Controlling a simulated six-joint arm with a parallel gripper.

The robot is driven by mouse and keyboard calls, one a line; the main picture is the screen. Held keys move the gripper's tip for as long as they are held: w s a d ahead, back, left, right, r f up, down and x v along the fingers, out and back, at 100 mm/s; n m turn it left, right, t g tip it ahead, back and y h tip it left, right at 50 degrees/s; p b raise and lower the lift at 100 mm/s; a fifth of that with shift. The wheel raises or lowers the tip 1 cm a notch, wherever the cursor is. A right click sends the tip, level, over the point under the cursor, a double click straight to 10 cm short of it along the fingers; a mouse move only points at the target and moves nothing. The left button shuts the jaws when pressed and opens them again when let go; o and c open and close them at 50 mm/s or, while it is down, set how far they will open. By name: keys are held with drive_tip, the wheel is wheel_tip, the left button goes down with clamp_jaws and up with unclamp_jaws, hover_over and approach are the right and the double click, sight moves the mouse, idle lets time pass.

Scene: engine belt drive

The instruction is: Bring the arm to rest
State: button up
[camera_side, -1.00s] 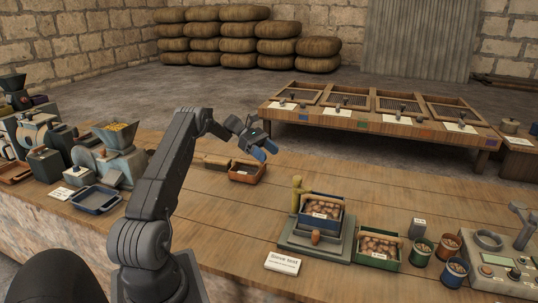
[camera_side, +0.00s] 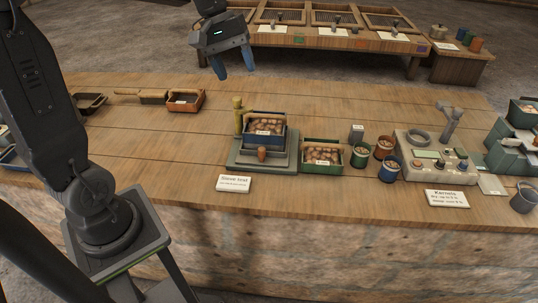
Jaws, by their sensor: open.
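My gripper (camera_side: 234,66) is raised in the air at the top of the side view, over the far part of the wooden table. Its two blue fingers point down, apart, with nothing between them. My arm rises from its base at the left, and its upper part runs out of the picture. No object touches the gripper.
On the wooden table (camera_side: 330,203), a blue crate of brown pieces (camera_side: 264,140) sits on a grey stand. A green crate (camera_side: 323,168), small cans and a control panel (camera_side: 436,156) stand to its right. An orange tray (camera_side: 186,103) lies at the back left. The table's front strip is mostly clear.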

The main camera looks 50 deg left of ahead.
drive_tip(key=s+d+f+m+t+y, duration=0.1)
drive_tip(key=s+d+m+t, duration=0.1)
drive_tip(key=s+d+m, duration=0.2)
drive_tip(key=s+d+f+m+t+y, duration=0.1)
drive_tip(key=s+d+m, duration=0.3)
drive_tip(key=s, duration=0.7)
drive_tip(key=shift+s+d+m+t+y, duration=0.2)
drive_tip(key=shift+d+m+t+y, duration=0.25)
drive_tip(key=shift+m+y, duration=0.4)
